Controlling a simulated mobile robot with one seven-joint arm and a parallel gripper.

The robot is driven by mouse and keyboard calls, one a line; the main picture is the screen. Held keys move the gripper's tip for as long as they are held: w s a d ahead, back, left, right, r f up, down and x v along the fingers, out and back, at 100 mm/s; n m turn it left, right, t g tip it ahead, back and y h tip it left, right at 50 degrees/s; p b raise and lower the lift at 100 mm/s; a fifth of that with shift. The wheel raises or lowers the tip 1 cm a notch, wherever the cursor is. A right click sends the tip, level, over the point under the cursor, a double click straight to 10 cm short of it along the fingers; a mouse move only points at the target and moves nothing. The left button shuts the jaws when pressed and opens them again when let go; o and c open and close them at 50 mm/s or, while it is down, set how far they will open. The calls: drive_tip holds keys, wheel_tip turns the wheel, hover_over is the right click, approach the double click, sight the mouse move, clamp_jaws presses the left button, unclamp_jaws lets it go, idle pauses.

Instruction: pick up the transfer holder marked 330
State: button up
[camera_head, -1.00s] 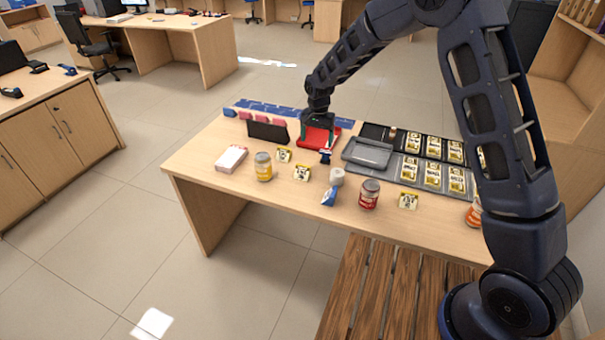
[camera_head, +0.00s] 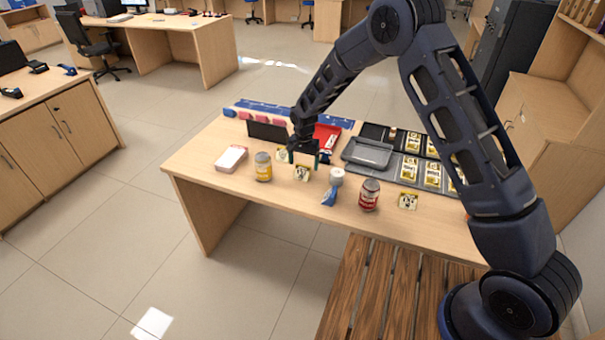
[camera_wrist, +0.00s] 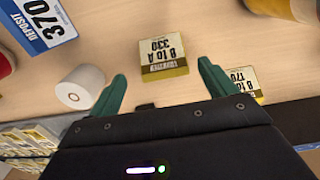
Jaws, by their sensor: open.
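The transfer holder marked 330 (camera_wrist: 162,56) is a small block with a pale label and yellow sides. It lies on the desk, and the wrist view shows it just beyond and between my fingertips. In the head view the holder (camera_head: 302,173) sits between the yellow-labelled jar and the white roll. My gripper (camera_head: 304,160) is above it, partly covering it. In the wrist view my gripper (camera_wrist: 163,86) has its two green fingers spread with nothing between them. The fingers do not touch the holder.
A holder marked 170 (camera_wrist: 243,101) lies near the right finger. A white roll (camera_wrist: 80,87) and a blue deposit 370 tag (camera_wrist: 42,24) are to the left. A yellow-labelled jar (camera_head: 263,167), a red jar (camera_head: 369,195) and a grey tray (camera_head: 368,153) stand nearby.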

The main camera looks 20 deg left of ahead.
sight(302, 168)
drive_tip(key=f, duration=0.4)
drive_tip(key=shift+a+f, duration=0.25)
drive_tip(key=shift+c, duration=0.2)
drive_tip(key=c, duration=1)
drive_tip(key=shift+r, duration=0.1)
drive_tip(key=shift+c, duration=0.2)
